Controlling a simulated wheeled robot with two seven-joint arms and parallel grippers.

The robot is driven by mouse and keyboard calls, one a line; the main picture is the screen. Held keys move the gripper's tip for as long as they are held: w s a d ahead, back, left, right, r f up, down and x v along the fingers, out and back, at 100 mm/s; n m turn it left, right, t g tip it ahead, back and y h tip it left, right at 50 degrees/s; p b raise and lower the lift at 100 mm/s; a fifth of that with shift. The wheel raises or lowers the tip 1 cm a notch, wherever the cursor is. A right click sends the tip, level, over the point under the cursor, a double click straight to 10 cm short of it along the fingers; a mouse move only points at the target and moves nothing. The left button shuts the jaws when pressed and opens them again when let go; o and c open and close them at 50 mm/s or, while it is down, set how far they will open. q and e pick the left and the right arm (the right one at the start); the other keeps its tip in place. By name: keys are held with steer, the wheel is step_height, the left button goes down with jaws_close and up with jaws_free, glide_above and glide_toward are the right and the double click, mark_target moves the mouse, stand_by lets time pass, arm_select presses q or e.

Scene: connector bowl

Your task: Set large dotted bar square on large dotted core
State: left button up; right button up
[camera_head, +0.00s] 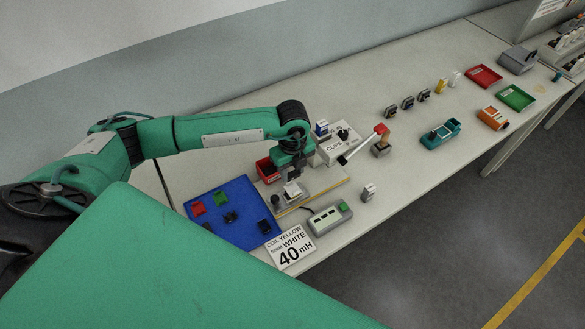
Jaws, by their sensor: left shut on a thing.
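My left gripper (291,178) points down over the yellow-edged work board (328,182). It is shut on a small part that is mostly hidden by the fingers; it is probably the large dotted bar, but no dots can be made out. A white block (292,190), perhaps a coil on the large dotted core, stands on the board directly below the fingers. I cannot tell whether the held part touches it. My right gripper is not in view.
A blue mat (240,232) with small dark, red and green parts lies left of the board.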

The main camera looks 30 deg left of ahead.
mark_target(292, 174)
arm_select(q)
steer(key=shift+f+b, duration=1.35)
steer(key=shift+f, duration=0.5)
steer(key=shift+f+b, duration=1.15)
steer(key=shift+f, duration=0.25)
steer(key=o, duration=1.1)
